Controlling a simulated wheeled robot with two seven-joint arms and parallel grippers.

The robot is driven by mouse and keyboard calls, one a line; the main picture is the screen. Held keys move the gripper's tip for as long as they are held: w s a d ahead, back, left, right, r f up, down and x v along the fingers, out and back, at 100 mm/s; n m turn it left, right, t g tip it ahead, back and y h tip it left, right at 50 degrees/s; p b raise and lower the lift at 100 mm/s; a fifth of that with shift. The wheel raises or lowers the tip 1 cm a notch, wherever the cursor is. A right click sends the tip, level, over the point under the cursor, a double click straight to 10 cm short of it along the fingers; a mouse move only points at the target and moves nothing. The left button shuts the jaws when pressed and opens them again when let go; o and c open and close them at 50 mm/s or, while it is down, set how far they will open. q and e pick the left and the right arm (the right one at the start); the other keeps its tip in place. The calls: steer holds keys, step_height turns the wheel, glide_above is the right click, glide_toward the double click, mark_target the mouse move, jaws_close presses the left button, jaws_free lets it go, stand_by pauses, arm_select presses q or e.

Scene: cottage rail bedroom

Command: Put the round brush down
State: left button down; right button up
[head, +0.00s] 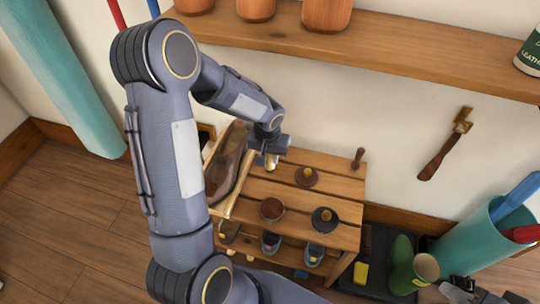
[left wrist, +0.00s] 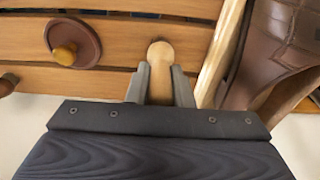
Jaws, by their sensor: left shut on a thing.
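My left gripper (head: 270,162) is over the back left part of the slatted wooden rack (head: 290,190), beside a brown shoe (head: 226,165). In the left wrist view its two grey fingers (left wrist: 160,85) are shut on the pale wooden handle of the round brush (left wrist: 160,58). In the head view a little of this pale handle (head: 271,161) shows below the fingers. The brush's lower end is hidden or hard to make out, and I cannot tell whether it touches the slats.
Round knobbed tins (head: 306,176) (head: 271,209) (head: 325,219) stand on the rack, and a small dark-handled brush (head: 357,158) is at its back right corner. A shelf (head: 400,55) with pots overhangs behind. Bare slats lie between the tins. A teal bin (head: 470,245) stands right.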

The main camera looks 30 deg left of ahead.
arm_select(q)
steer(key=c, duration=1.3)
jaws_free()
steer(key=shift+f, duration=0.15)
steer(key=shift+r+p, duration=0.4)
steer(key=r, duration=0.2)
steer(key=r+p, duration=0.1)
steer(key=r, duration=0.1)
steer(key=s+r+p, duration=0.1)
steer(key=r, duration=0.2)
steer(key=shift+d, duration=0.15)
steer(key=s+d+r+t+h, duration=0.1)
steer(key=s+d+r, duration=0.1)
steer(key=s+r, duration=0.2)
steer(key=s+d+r+t+h, duration=0.1)
steer(key=s+r, duration=0.4)
steer(key=s, duration=0.5)
steer(key=s+d+r+m+t+h, duration=0.1)
steer(key=s+d+r+h, duration=0.1)
steer(key=s+d+r, duration=0.2)
steer(key=shift+s+d+r+t, duration=0.15)
steer(key=shift+s+t, duration=0.25)
steer(key=shift+s, duration=1.3)
